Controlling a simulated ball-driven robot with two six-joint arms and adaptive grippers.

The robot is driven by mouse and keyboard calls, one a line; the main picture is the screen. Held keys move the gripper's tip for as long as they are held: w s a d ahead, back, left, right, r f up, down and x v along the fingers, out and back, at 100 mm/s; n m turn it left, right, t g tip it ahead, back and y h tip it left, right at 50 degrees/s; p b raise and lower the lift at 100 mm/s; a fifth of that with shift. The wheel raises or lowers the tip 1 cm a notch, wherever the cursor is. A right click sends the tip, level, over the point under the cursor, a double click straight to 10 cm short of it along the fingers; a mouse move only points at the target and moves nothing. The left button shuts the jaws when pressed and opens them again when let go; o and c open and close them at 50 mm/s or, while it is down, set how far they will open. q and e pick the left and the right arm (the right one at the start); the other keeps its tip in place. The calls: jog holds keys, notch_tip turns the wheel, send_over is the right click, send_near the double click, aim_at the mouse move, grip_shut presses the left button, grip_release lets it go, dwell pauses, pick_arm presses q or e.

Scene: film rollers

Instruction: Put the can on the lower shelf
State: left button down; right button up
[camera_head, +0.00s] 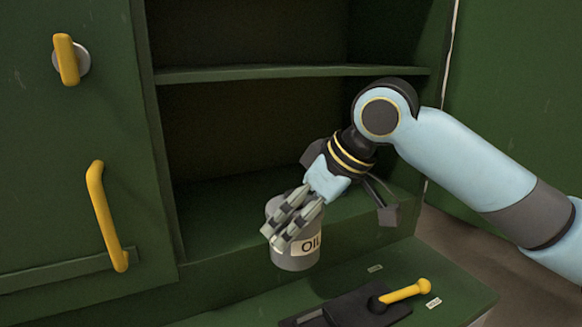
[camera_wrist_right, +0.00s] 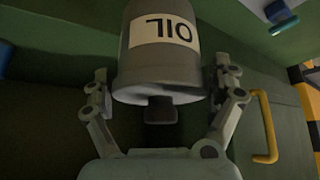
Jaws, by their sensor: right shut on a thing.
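The can (camera_head: 297,260) is a grey cylinder with a pale OIL label. My right gripper (camera_head: 276,237) is shut on it and holds it roughly upright at the front of the cabinet's lower shelf (camera_head: 225,215). In the head view the can overlaps the shelf's front edge; I cannot tell whether it touches the shelf. In the right wrist view the can (camera_wrist_right: 160,72) sits between the two fingers, its label upside down. The gripper's fingers hide part of the can in the head view. My left gripper is not in view.
An upper shelf board (camera_head: 290,72) spans the cabinet above. The lower shelf looks empty behind the can. A green door with yellow handles (camera_head: 104,215) is at left. A yellow-handled lever (camera_head: 405,292) stands on the ledge below right.

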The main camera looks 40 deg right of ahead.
jog(key=s+d+r+m+h+p, duration=0.1)
jog(key=s+d+r+m+p, duration=0.1)
jog(key=d+m+p, duration=0.1)
jog(key=shift+d+r+h+p, duration=0.25)
jog(key=shift+d+p, duration=0.35)
jog(key=shift+d, duration=0.65)
jog(key=w, duration=1.1)
jog(key=shift+a+f+p, duration=0.15)
jog(key=shift+a+p, duration=0.1)
jog(key=shift+p, duration=0.1)
jog(key=w+f, duration=0.1)
jog(key=w, duration=0.1)
jog(key=w+f+p, duration=0.1)
jog(key=w, duration=0.3)
jog(key=shift+w+f, duration=0.3)
jog(key=shift+f, duration=0.1)
pick_arm(q)
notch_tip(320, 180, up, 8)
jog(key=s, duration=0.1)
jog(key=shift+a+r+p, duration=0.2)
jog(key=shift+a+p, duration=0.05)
jog(key=shift+p, duration=0.05)
pick_arm(e)
jog(key=shift+f, duration=0.5)
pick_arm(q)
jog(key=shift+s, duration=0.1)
pick_arm(e)
jog(key=shift+f, duration=0.1)
jog(key=o, duration=0.9)
